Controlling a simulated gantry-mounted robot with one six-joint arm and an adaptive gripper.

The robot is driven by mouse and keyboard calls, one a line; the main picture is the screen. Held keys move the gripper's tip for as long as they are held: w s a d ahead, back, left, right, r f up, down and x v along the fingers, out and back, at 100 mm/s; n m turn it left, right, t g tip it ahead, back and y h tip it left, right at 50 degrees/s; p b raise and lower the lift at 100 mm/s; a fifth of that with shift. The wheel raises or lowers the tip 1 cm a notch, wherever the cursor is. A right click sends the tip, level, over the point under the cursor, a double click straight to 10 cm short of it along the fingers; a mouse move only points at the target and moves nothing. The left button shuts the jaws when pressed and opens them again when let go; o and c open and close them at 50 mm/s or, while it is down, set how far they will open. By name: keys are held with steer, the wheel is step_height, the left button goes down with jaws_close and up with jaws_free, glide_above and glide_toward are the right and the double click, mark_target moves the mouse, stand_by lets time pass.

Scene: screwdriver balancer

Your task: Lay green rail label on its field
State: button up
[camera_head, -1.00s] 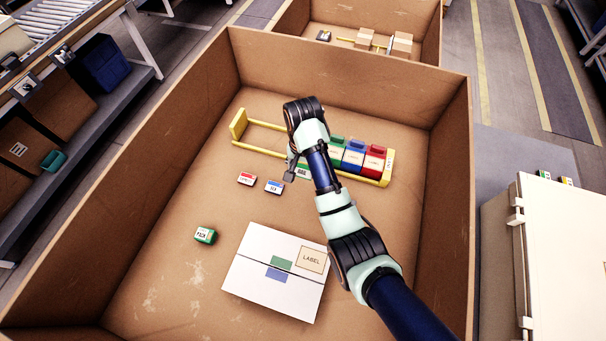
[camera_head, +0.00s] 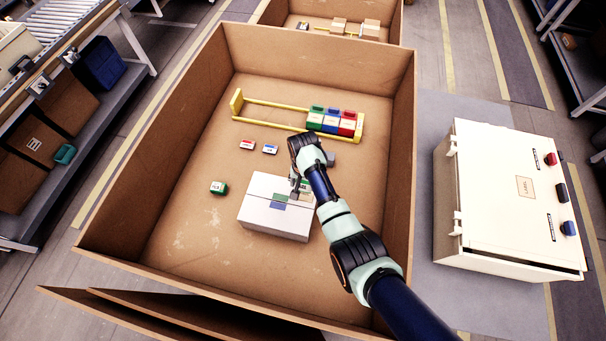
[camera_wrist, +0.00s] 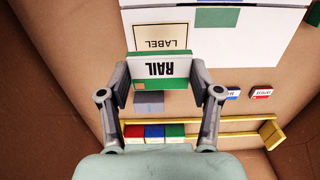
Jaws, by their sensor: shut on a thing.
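The green rail label (camera_wrist: 162,68), a white card with a green band and the word RAIL, is pinched between the two fingers of my gripper (camera_wrist: 165,84) in the wrist view. In the head view my gripper (camera_head: 299,190) is over the right part of the white box (camera_head: 270,222), and the label is mostly hidden. The box top bears a green patch (camera_wrist: 217,18) and a framed LABEL field (camera_wrist: 162,34), whose lower edge is partly covered by the held label. In the head view the green patch (camera_head: 280,197) shows left of my gripper. I cannot tell whether the label touches the box.
A red label (camera_head: 247,145) and a blue label (camera_head: 270,149) lie on the bin floor. A green block (camera_head: 218,188) lies left of the box. The yellow rail (camera_head: 270,124) holds green, blue and red blocks. The cardboard bin wall (camera_head: 402,150) stands at right.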

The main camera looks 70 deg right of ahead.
mark_target(303, 186)
steer(key=shift+w+d+f+b, duration=0.1)
steer(key=shift+d+f+b, duration=0.2)
steer(key=shift+f+b, duration=0.1)
step_height(303, 186, down, 3)
steer(key=b, duration=0.3)
steer(key=shift+r, duration=0.1)
steer(key=shift+f+b, duration=1.05)
steer(key=shift+f, duration=0.25)
steer(key=shift+f, duration=0.35)
stand_by(0.4)
steer(key=o, duration=0.9)
